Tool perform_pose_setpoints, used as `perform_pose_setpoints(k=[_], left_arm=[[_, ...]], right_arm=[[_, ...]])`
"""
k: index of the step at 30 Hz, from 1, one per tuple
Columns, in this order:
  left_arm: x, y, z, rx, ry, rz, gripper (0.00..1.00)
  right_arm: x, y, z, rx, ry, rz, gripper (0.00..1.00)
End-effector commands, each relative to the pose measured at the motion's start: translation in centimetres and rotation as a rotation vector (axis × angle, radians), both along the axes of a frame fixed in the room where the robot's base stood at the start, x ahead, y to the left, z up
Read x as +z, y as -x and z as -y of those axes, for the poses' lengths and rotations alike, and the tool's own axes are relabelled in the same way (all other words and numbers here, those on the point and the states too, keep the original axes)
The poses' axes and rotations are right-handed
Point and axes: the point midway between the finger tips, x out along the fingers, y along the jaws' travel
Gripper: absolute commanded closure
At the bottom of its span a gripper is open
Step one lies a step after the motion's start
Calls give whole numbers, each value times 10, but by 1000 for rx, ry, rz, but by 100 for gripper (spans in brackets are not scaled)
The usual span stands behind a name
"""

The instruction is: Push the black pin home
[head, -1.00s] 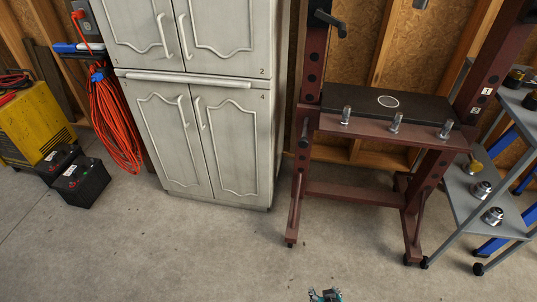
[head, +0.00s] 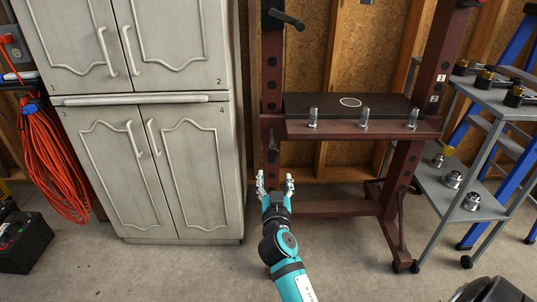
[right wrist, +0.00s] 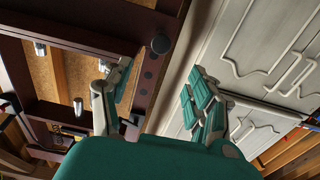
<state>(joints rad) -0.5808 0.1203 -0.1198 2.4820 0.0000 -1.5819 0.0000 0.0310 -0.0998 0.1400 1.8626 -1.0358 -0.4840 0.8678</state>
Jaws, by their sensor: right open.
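The black pin (head: 273,146) sticks out of the left post of the dark red press frame (head: 330,207), just below the bed beam. How far it stands out is hard to tell. In the right wrist view, a round black end (right wrist: 161,43), apparently the pin's, shows above and between the fingers. My right gripper (head: 275,179) is open and empty, with its fingers pointing up, a little below the pin in the picture and apart from it. Its two spread fingers also show in the right wrist view (right wrist: 160,95). My left gripper is not in view.
A grey cabinet (head: 150,120) stands close left of the press. A black plate (head: 300,103) and several upright bolts sit on the press bed. A black handle (head: 286,19) juts from the upper left post. A grey cart (head: 487,98) with metal fittings stands right.

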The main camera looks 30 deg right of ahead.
Motion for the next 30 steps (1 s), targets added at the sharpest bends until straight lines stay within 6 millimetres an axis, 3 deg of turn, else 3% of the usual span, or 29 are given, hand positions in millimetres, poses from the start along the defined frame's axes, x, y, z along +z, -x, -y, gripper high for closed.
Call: perform_pose_setpoints(k=[8, 18, 30], left_arm=[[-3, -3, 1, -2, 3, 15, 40], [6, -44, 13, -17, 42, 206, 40], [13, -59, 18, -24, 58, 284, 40]], right_arm=[[0, -54, 33, 1, 3, 1, 41], [-1, -108, 65, 2, 0, -1, 41], [-1, -122, 74, 3, -1, -2, 41]])
